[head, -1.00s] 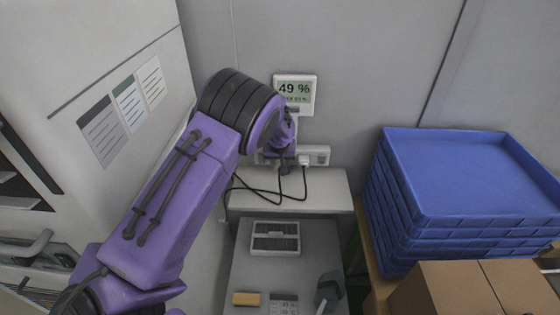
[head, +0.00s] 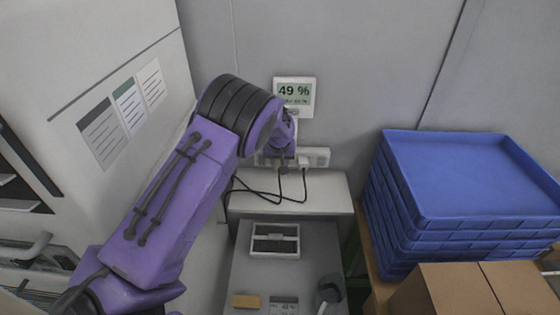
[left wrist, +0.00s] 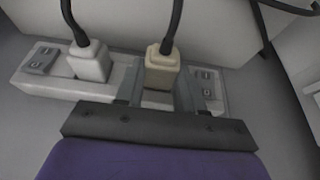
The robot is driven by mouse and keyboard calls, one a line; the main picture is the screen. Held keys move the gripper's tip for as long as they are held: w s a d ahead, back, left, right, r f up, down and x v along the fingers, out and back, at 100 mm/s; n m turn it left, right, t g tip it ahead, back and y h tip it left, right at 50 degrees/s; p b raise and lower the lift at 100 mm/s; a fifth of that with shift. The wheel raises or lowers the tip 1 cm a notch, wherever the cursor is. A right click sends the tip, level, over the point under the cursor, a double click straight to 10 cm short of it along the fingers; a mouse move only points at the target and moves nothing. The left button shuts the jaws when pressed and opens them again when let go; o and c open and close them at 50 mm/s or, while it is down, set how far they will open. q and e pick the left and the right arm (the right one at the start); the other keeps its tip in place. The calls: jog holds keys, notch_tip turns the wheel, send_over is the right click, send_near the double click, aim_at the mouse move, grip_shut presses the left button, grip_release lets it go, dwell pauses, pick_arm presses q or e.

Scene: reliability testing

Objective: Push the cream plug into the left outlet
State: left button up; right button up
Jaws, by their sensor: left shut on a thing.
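The cream plug (left wrist: 161,70) with its black cable is between the two fingers of my left gripper (left wrist: 159,88), which is shut on it. The plug is at the white outlet strip (left wrist: 40,82), over the outlet on the left in the head view. How deep it sits cannot be told. In the head view my left gripper (head: 284,160) covers the left part of the strip (head: 322,156), and the cream plug is largely hidden. A white plug (left wrist: 88,62) sits in the other outlet, beside the cream one. My right gripper is not in view.
A meter reading 49 % (head: 294,95) hangs above the strip. Black cables (head: 270,194) loop over the white ledge (head: 325,185). Stacked blue trays (head: 450,215) and a cardboard box (head: 450,290) stand to the right. A white cabinet (head: 90,60) is at the left.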

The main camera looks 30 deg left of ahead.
pick_arm(q)
jog(key=shift+w+a, duration=0.2)
jog(key=shift+w, duration=0.15)
dwell(0.6)
